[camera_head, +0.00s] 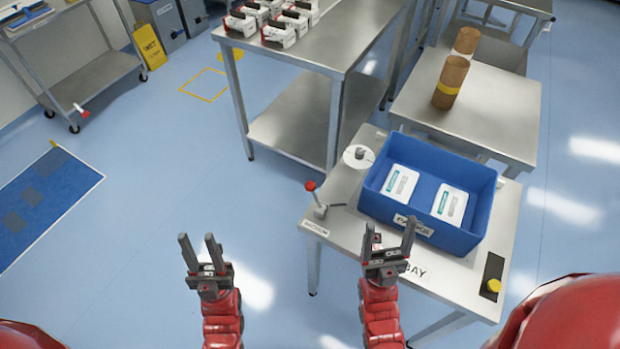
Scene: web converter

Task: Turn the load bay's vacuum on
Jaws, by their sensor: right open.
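The load bay is a steel table (465,285) with a partly hidden label ending in "BAY" on its front. A small lever with a red knob (310,186) stands at its left corner, tilted up and left from a grey base (320,211). A small label (316,229), too small to read surely, is in front of it. My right gripper (389,231) is open and empty, in front of the blue bin and right of the lever. My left gripper (199,244) is open and empty over the floor, left of the table.
A blue bin (404,224) with two white packs is on the table, beside a white disc (358,157) with a grey piece. A yellow button (493,286) is at the right corner. Another steel table (350,45) stands behind.

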